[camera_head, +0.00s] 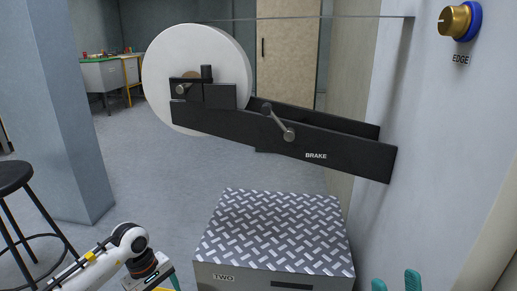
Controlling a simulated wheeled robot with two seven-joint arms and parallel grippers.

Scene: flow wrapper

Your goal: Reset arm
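My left arm (128,240) comes in at the bottom left, white with a dark wrist. Its gripper (172,282) is cut off by the lower edge, with only a bit of a teal finger showing, so I cannot tell whether it is open. My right gripper (396,283) shows at the bottom right as two teal fingertips, apart with nothing visible between them. It is to the right of the metal step box, beside the grey machine wall. The rest of the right arm is out of the picture.
A tread-plate box (275,222) marked TWO stands between my arms. Above it, a black bracket (330,150) marked BRAKE holds a large white roll (205,60). An EDGE knob (455,21) is on the right wall. A black stool (14,177) and a pillar (55,110) are at left.

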